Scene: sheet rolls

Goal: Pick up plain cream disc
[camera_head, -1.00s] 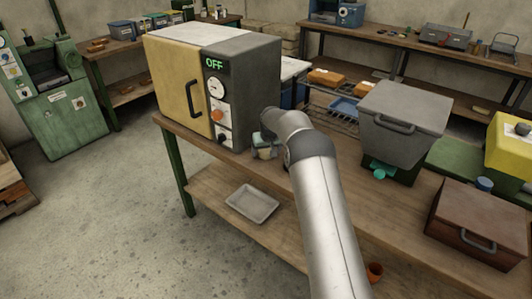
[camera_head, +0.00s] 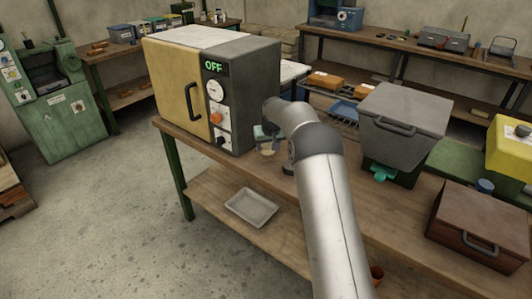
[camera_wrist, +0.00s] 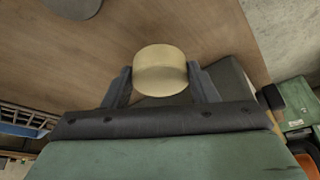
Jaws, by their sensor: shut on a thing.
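The plain cream disc (camera_wrist: 161,72) is a short, thick, pale round piece in the wrist view. My gripper (camera_wrist: 161,82) is shut on it, one dark finger on each side. In the head view the disc (camera_head: 267,152) shows small just below my gripper, beside the grey right side of the oven. Most of the gripper is hidden there behind my arm. In the wrist view the brown tabletop lies beyond the disc; I cannot tell exactly how far above it the disc is.
The oven (camera_head: 240,85) with a yellow door and "OFF" display stands left of my arm. A grey lidded bin (camera_head: 405,112), a brown box (camera_head: 480,225) and a yellow box (camera_head: 512,150) stand to the right. A grey tray (camera_head: 252,207) lies on the lower shelf.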

